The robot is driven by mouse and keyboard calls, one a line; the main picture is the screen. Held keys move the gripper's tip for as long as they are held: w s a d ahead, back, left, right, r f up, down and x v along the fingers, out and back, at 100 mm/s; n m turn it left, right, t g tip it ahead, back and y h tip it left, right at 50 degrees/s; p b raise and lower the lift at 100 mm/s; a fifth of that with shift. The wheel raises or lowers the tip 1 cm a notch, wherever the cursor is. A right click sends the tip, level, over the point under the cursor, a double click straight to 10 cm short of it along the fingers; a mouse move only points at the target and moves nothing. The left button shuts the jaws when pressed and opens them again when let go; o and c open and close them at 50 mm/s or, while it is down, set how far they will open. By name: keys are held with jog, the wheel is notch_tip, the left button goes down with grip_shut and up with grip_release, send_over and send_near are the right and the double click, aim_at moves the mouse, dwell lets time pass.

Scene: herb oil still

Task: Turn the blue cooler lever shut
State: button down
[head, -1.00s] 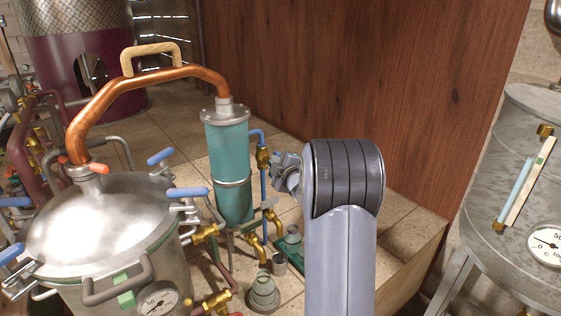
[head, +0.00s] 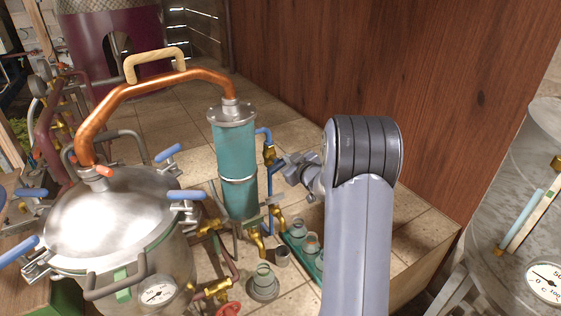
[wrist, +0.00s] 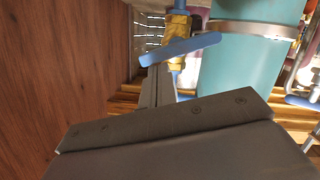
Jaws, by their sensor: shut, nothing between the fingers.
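The blue cooler lever (wrist: 180,49) sits on a brass valve (wrist: 178,24) in the wrist view, slanting up to the right. The teal cooler (head: 234,160) stands upright, with a blue pipe from its upper right side to the brass valve (head: 269,155). In the head view I cannot clearly make out the lever beside my gripper. My gripper (head: 287,163) is shut and empty, just right of the valve. In the wrist view its fingers (wrist: 160,72) reach up to the lever's underside near its left half; I cannot tell whether they touch.
A steel still pot (head: 110,225) with blue-handled clamps stands left, joined to the cooler by a copper pipe (head: 165,80). A wooden wall (head: 400,70) rises behind my arm. Glass jars (head: 300,230) stand below the cooler. A metal tank (head: 520,200) is at right.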

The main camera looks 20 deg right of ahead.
jog(key=shift+d+f+b, duration=0.35)
jog(key=shift+d, duration=0.1)
dwell(0.4)
jog(key=shift+r, duration=0.1)
